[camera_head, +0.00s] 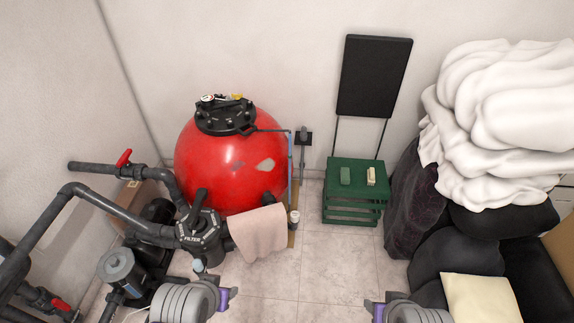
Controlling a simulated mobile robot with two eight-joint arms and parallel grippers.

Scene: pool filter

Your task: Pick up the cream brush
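The cream brush (371,176) lies on top of the dark green crate (357,207) against the back wall. A small green item (345,176) lies to its left with a gap between them. My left gripper (225,298) is at the bottom edge, left of centre, far in front of the crate and to its left. My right gripper (376,309) is at the bottom edge, right of centre, below the crate in the picture. Neither gripper touches the brush. Their fingers are mostly hidden by the wrists, so their opening is unclear.
A red filter tank (228,155) with grey pipes stands left. A pink towel (258,233) hangs beside it. A black panel (374,77) leans behind the crate. White fabric (510,110) and dark bags (455,262) crowd the right. The tiled floor (325,265) before the crate is clear.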

